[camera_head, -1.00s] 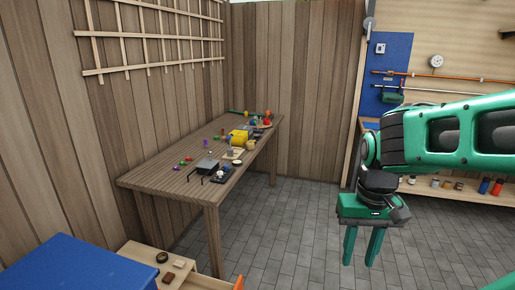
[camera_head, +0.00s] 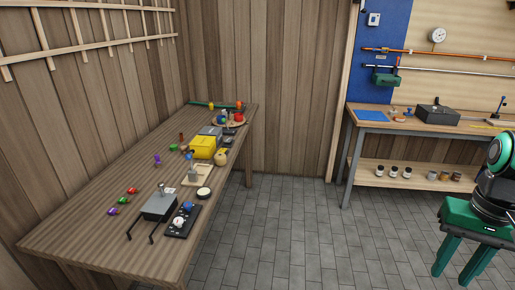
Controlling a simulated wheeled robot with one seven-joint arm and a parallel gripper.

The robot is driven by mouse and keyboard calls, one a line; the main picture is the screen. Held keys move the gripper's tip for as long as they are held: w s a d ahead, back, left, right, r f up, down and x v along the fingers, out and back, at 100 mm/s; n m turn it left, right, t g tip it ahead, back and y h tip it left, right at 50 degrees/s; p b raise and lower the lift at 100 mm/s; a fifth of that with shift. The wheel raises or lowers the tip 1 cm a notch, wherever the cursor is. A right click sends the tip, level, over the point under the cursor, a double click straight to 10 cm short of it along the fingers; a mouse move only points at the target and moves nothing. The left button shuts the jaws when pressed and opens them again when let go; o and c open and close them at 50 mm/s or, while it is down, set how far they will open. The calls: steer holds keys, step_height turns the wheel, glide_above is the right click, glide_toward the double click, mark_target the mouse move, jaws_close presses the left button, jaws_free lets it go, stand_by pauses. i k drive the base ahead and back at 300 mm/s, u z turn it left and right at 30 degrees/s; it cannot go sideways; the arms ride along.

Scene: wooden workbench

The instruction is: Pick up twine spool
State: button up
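A small rounded tan thing (camera_head: 221,157) stands at the right edge of the wooden workbench (camera_head: 95,245), beside a yellow box (camera_head: 203,147). It may be the twine spool, but it is too small to tell for sure. My gripper (camera_head: 451,277) is at the lower right of the picture, over the floor and well away from the workbench. Its two green fingers point down and are apart, with nothing between them.
A grey box with black legs (camera_head: 159,206), a black tray (camera_head: 183,221) and small coloured things crowd the workbench's right side. A round board (camera_head: 231,122) with fruit-like things lies at the far end. A second bench (camera_head: 345,123) stands back right. The paved floor (camera_head: 290,230) between is clear.

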mark_target(220, 158)
steer(key=i, duration=1.3)
steer(key=u, duration=0.25)
